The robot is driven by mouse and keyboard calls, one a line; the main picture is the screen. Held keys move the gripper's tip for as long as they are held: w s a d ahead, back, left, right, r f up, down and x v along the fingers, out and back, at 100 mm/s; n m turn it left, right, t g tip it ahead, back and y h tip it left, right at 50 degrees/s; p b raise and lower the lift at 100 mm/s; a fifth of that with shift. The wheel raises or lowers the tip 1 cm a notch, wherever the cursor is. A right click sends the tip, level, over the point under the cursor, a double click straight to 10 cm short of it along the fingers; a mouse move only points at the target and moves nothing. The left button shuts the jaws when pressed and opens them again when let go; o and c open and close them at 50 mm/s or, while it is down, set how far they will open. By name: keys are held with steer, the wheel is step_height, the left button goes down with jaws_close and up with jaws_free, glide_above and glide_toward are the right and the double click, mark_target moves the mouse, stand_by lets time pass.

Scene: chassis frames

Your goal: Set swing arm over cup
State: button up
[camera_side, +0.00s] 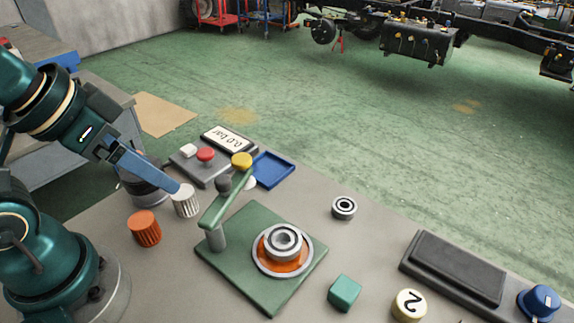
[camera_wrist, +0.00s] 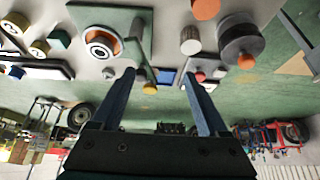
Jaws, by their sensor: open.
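The green swing arm (camera_side: 226,200) is hinged on a short post at the left corner of the green base plate (camera_side: 262,292). It points toward the back, beside the cup and not over it. The cup (camera_side: 283,250) is an orange and grey ring on the plate with a metal bearing ring seated in it; it also shows in the wrist view (camera_wrist: 101,43). A dark round knob shows by the swing arm. My gripper (camera_side: 178,188) is left of the swing arm, close to a white ribbed cylinder (camera_side: 186,204). In the wrist view its blue fingers (camera_wrist: 160,76) are apart, with nothing clearly held.
An orange cylinder (camera_side: 145,230) stands to the left. A button box (camera_side: 205,168), gauge display (camera_side: 230,139) and blue tray (camera_side: 272,170) are behind. A loose bearing (camera_side: 343,208), teal block (camera_side: 344,292), numbered cylinder (camera_side: 408,306) and dark slab (camera_side: 453,269) lie to the right.

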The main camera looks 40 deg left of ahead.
steer(key=shift+r, duration=0.2)
steer(key=shift+c, duration=0.4)
steer(key=g, duration=0.5)
glide_above(222, 179)
steer(key=shift+w+a+r+n, duration=0.1)
steer(key=shift+r+n, duration=0.2)
steer(key=shift+n, duration=0.1)
steer(key=shift+f+g, duration=0.3)
steer(key=shift+f, duration=2.65)
jaws_close()
steer(key=shift+r, duration=0.1)
